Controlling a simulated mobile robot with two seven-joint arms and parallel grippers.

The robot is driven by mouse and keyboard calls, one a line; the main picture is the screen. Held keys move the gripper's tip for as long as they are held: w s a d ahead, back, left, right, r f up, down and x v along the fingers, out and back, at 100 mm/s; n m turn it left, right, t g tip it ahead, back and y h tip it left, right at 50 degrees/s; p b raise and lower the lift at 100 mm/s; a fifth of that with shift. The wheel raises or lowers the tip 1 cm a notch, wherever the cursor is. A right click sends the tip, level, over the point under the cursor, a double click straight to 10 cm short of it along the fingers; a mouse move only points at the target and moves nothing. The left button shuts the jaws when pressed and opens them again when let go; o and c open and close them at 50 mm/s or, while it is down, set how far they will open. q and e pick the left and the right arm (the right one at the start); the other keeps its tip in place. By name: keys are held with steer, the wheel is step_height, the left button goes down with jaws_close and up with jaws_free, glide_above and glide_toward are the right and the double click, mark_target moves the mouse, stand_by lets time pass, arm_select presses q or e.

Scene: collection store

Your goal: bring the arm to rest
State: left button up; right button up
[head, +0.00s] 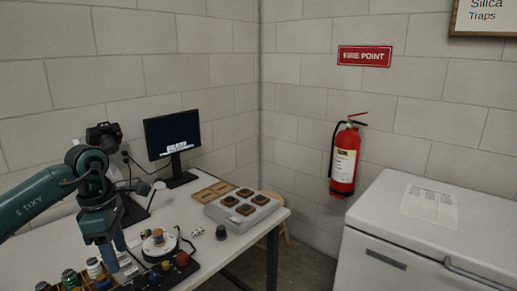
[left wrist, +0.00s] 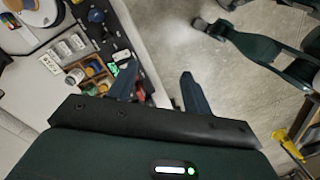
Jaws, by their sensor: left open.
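My left arm comes in from the left in the head view. Its gripper (head: 116,254) points down over the front of the white bench (head: 268,225), by the small bottles. In the left wrist view the two dark fingers of this gripper (left wrist: 160,88) are spread apart with nothing between them. They show against the bench edge and the floor. My right gripper cannot be made out in either view.
Small bottles in a divided box (left wrist: 88,73) lie close to the left gripper. A monitor (head: 173,135), a camera (head: 104,137) and a grey tray with brown pieces (head: 262,214) stand farther back. A white chest (head: 390,215) and fire extinguisher (head: 344,160) are at right.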

arm_select(q)
steer(key=s+d+f+g+h, duration=0.1)
steer(key=s+d+f+h, duration=0.2)
steer(key=d, duration=0.6)
steer(key=s+d+f+g+h, duration=0.1)
steer(key=d+f+h, duration=0.35)
steer(key=d, duration=0.55)
steer(key=s+d+r+n+t+h+p, duration=0.1)
steer(key=s+d+r+n+t+h, duration=0.15)
steer(key=d+n+h, duration=0.35)
steer(key=s+d+r+n+t+h, duration=0.1)
steer(key=d+r+n+t+h, duration=0.25)
steer(key=n+h, duration=0.35)
steer(key=a+f+n+t+y, duration=0.4)
steer(key=f+n+t+y, duration=0.25)
steer(key=n, duration=0.65)
steer(key=a+f+n+t+y, duration=0.5)
steer(key=n+t+y, duration=0.15)
steer(key=n, duration=0.65)
steer(key=s+a+f+n+g+y, duration=0.2)
steer(key=s+f+n+g, duration=0.1)
steer(key=s+f, duration=0.3)
steer(key=s+a+f+n+g+y+p, duration=0.1)
steer(key=s+a+f+n+g+y, duration=0.1)
steer(key=s+f+n, duration=0.4)
steer(key=shift+a+g+y, duration=0.3)
steer(key=shift+g+y, duration=0.1)
steer(key=shift+y, duration=0.15)
